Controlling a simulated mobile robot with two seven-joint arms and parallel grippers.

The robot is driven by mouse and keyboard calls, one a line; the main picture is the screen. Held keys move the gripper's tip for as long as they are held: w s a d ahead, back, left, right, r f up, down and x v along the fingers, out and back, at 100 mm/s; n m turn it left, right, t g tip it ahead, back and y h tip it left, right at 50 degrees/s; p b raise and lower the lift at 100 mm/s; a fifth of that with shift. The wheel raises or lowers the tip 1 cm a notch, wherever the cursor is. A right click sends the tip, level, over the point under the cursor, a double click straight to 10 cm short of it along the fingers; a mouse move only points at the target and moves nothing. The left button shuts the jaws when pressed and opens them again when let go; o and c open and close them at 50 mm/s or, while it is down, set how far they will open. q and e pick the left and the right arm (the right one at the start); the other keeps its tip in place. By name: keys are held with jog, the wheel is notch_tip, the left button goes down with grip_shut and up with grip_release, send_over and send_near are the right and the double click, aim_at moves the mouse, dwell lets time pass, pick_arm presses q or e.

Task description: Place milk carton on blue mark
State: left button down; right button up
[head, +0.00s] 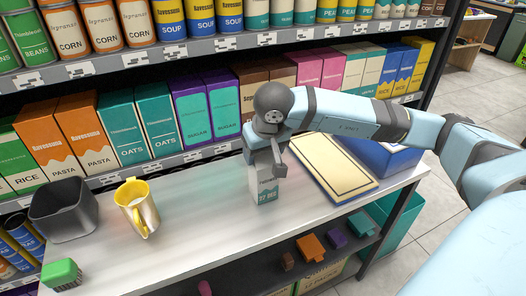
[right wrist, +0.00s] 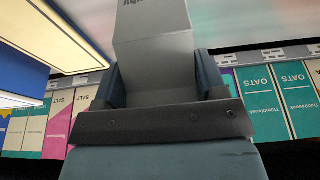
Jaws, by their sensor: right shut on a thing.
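The milk carton (head: 265,191) is pale grey-white with small print and a teal patch. It is upright over the middle of the counter; I cannot tell whether its base touches the surface. My right gripper (head: 265,162) is shut on its upper part from above, hiding its top. In the right wrist view the carton (right wrist: 155,45) sits between the two fingers. No separate blue mark stands out clearly; a cream panel with a dark blue border (head: 332,166) lies to the right of the carton, apart from it. My left gripper is not in view.
A yellow-and-white jug (head: 137,207) and a dark grey bin (head: 64,210) stand on the counter (head: 200,215) at left, with a green block (head: 62,274) in front. A blue box (head: 385,158) is at right. Shelves of boxes and cans line the back. The counter between jug and carton is clear.

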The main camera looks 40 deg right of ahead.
jog(key=shift+f, duration=0.2)
jog(key=o, duration=1.7)
jog(key=shift+c, duration=0.2)
jog(key=shift+r, duration=0.15)
